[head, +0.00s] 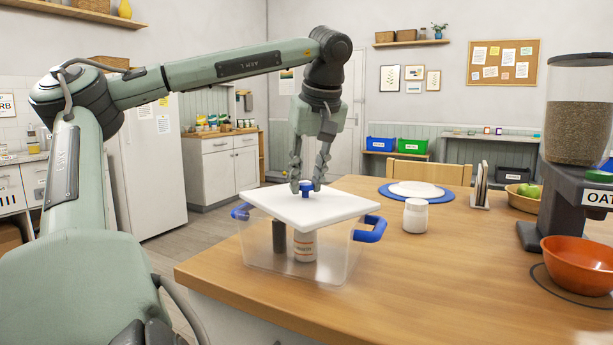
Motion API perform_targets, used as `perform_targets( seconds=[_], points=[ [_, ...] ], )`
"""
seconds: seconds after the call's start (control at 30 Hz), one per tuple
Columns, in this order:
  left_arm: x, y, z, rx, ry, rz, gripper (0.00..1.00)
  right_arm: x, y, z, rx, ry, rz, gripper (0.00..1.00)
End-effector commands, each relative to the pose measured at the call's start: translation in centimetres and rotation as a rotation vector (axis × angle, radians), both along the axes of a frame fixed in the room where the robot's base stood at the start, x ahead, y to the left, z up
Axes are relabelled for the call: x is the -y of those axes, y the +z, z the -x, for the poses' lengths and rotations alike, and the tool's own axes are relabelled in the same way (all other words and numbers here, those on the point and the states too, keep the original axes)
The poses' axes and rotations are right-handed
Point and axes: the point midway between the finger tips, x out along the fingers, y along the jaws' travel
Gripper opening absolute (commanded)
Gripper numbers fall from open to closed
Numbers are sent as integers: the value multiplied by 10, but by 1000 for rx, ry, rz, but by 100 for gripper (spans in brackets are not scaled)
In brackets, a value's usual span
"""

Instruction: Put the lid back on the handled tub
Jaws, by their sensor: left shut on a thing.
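The handled tub (343,262) is a clear box with blue side handles, standing at the near left part of the wooden table. A dark cylinder (279,237) and a white labelled jar (304,246) show through its wall. The white flat lid (338,208) with a blue knob (306,187) is over the tub's opening, turned somewhat relative to the tub. I cannot tell whether it touches the rim all round. My left gripper (307,188) points down and is shut on the lid's knob. My right gripper is not in view.
A white jar (416,216) stands on the table (440,275) right of the tub. Behind it is a blue mat (385,190) with a white plate-like disc (416,188). An orange bowl (577,262) and a grain dispenser (575,150) stand at right. The front middle is clear.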

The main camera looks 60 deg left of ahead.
Motion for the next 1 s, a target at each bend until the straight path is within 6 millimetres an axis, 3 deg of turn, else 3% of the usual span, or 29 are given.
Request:
perform_targets(
  seconds=[1.0],
  points=[
    [0,0,0,1,1,0,0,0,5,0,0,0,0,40]
  ],
)
